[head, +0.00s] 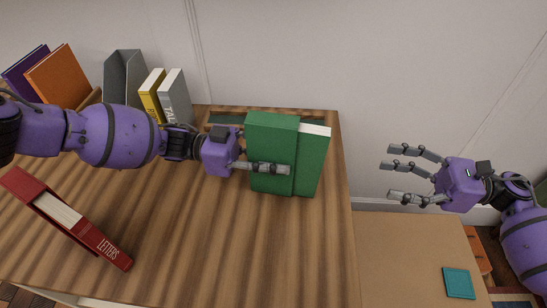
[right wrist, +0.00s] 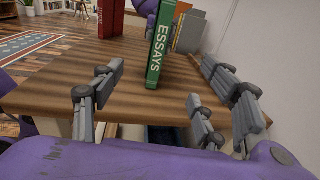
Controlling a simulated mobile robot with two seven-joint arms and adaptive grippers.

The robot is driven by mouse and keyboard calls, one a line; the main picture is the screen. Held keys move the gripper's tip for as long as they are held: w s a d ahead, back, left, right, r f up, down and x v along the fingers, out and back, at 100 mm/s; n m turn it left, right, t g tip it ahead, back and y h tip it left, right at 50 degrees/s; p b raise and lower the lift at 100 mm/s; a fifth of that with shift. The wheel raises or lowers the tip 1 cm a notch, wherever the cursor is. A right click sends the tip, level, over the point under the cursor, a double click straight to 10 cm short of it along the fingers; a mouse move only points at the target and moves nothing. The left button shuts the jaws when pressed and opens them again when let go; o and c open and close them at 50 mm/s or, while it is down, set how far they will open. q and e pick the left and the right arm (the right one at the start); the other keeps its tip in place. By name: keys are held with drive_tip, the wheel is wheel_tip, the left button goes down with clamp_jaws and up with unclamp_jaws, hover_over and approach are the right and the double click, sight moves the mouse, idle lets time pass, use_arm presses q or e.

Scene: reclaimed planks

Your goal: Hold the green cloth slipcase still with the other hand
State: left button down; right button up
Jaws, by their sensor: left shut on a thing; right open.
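The green cloth slipcase (head: 271,135) stands upright on the wooden table near its right edge. A green book (head: 311,163) with white page tops sticks out of its right side. Its spine, lettered ESSAYS (right wrist: 162,45), faces my right gripper in the right wrist view. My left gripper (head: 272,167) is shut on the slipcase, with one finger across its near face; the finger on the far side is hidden. My right gripper (head: 392,173) is open and empty, right of the book and apart from it, beyond the table edge.
A red LETTERS case (head: 75,218) stands at the front left of the table (head: 205,240). A grey holder (head: 124,75) and several books line the back left. A teal item (head: 458,283) lies on the lower brown surface (head: 400,255). The table's front middle is clear.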

sight(313, 155)
drive_tip(key=a, duration=0.1)
drive_tip(key=a+r, duration=0.1)
drive_tip(key=a, duration=0.1)
drive_tip(key=a+r, duration=0.1)
drive_tip(key=a, duration=0.1)
drive_tip(key=shift+w, duration=0.3)
drive_tip(key=c, duration=0.4)
drive_tip(key=a, duration=0.3)
drive_tip(key=w+a, duration=0.1)
drive_tip(key=a, duration=0.7)
drive_tip(key=shift+w+a, duration=0.2)
drive_tip(key=shift+c, duration=0.6)
clamp_jaws()
drive_tip(key=shift+r, duration=0.25)
drive_tip(key=shift+w+a, duration=0.1)
drive_tip(key=shift+a, duration=0.7)
